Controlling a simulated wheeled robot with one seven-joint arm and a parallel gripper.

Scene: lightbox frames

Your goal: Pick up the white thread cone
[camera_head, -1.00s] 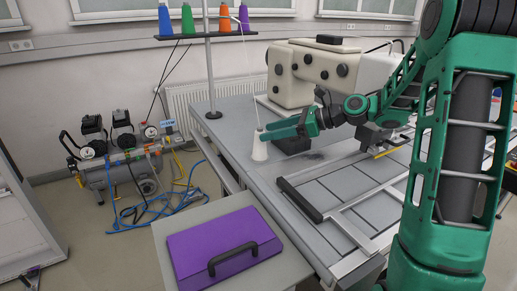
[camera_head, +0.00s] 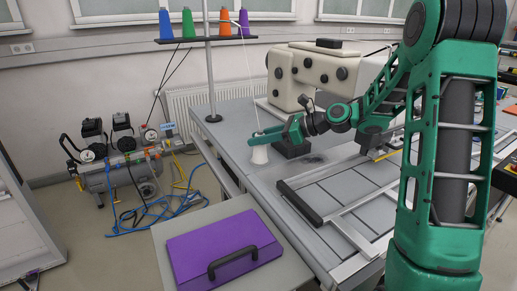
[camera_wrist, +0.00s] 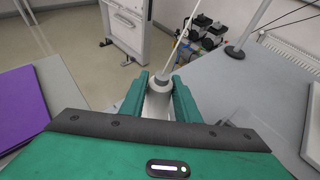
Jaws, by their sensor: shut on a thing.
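The white thread cone (camera_head: 259,155) stands upright on the grey sewing table near its left edge in the head view. A thread runs up from its top. My gripper (camera_head: 262,137) comes in from the right and is shut on the cone's upper part. In the wrist view the cone (camera_wrist: 160,82) sits between the two green fingers of my gripper (camera_wrist: 160,95), which touch it from both sides. I cannot tell whether the cone's base is resting on the table or slightly above it.
A cream sewing machine (camera_head: 328,72) stands behind. A thread stand (camera_head: 207,39) holds several coloured cones. A purple case (camera_head: 226,251) lies on a side table at the front. A grey frame (camera_head: 345,195) lies right of the cone. A compressor (camera_head: 122,165) stands on the floor.

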